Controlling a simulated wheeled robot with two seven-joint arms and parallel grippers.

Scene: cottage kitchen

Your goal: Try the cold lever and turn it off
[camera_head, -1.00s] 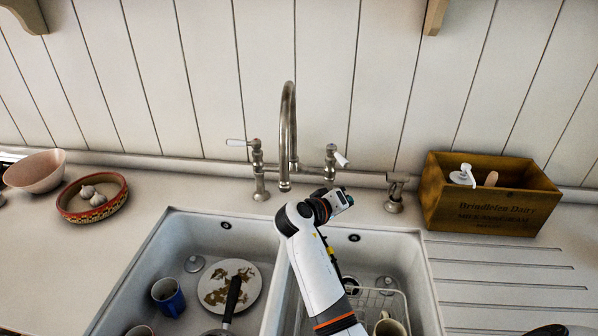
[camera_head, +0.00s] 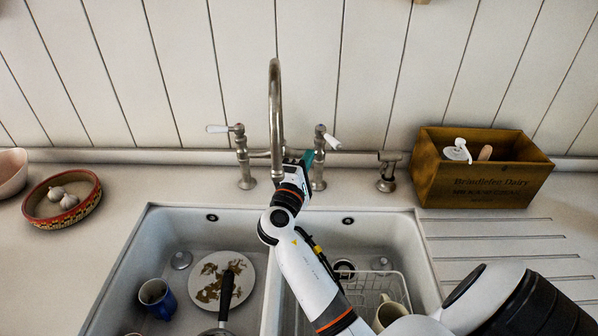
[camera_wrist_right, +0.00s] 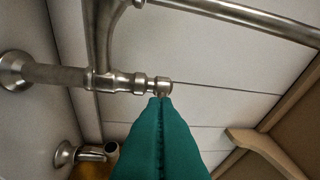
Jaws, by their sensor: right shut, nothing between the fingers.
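The steel tap (camera_head: 275,110) stands behind the double sink, with no water visible at its spout. Its right lever (camera_head: 331,141) has a white handle tilted down to the right. Its left lever (camera_head: 217,129) has a white handle pointing level to the left. My right gripper (camera_head: 308,158) is shut and empty, its teal fingers beside the right tap pillar, just left of the right white handle. In the right wrist view, the fingertips (camera_wrist_right: 160,100) are at the metal end of a valve (camera_wrist_right: 163,87); touching is unclear. No white handle shows there. My left gripper is out of view.
A soap pump (camera_head: 388,172) and a wooden box (camera_head: 475,185) stand right of the tap. The left basin holds a blue mug (camera_head: 157,297) and a dirty plate (camera_head: 240,287). The right basin holds a wire rack (camera_head: 372,278) with a mug (camera_head: 389,313). My arm crosses the right basin.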

